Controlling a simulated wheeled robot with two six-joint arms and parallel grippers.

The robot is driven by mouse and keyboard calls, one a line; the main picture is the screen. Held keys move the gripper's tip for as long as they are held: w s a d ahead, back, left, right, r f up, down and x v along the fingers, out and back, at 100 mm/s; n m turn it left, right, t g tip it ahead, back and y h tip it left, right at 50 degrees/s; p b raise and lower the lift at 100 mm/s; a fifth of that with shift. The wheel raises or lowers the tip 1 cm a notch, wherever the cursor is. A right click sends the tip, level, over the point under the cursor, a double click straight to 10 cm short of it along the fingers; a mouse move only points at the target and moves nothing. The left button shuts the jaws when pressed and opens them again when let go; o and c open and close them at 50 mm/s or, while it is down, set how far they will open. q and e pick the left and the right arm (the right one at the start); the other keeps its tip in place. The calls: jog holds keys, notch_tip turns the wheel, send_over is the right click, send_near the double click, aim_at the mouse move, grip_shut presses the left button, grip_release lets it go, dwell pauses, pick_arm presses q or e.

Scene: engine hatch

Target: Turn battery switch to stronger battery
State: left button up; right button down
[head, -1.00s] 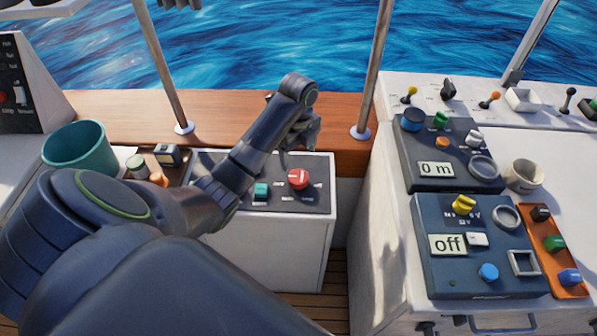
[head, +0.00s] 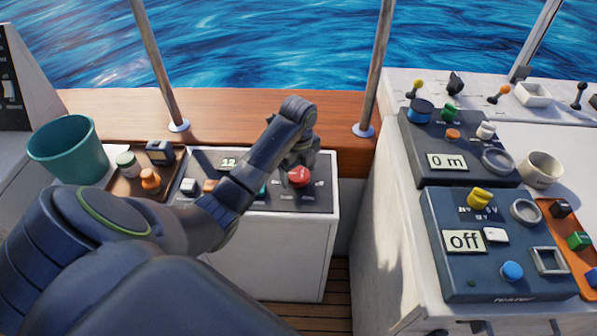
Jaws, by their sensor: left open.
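A red round knob (head: 299,177) with a pale mark sits on the dark panel (head: 321,196) of the white box in the middle; it looks like the battery switch. My left gripper (head: 301,160) points down just above and behind this knob and partly overlaps it; whether it touches is unclear. It is open, with nothing seen between its fingers. A small display (head: 229,163) on the panel shows digits starting with 12. My left forearm hides the panel's middle. My right gripper is out of view.
A tester (head: 465,290) at right shows "off" and has a yellow knob (head: 480,198). Another device (head: 415,160) behind it reads "0 m". A teal bucket (head: 68,150) and a brown tray (head: 128,188) with small items stand left. Metal posts (head: 374,70) rise behind the box.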

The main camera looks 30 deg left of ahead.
pick_arm(q)
jog(key=c, duration=1)
jog(key=shift+o, duration=0.2)
jog(key=shift+r+p, duration=0.15)
jog(key=shift+p, duration=0.3)
jog(key=n+p, duration=1.1)
jog(key=p, duration=0.3)
jog(key=shift+r, duration=0.1)
jog(key=n+p, duration=0.2)
jog(key=shift+n, duration=0.3)
jog(key=n+p, duration=0.2)
jog(key=n, duration=0.1)
jog(key=shift+n, duration=0.3)
jog(key=n+p, duration=0.1)
jog(key=n, duration=0.2)
jog(key=shift+p, duration=0.3)
jog(key=shift+f+n+p, duration=0.2)
jog(key=shift+n+p, duration=0.3)
jog(key=shift+n, duration=1.3)
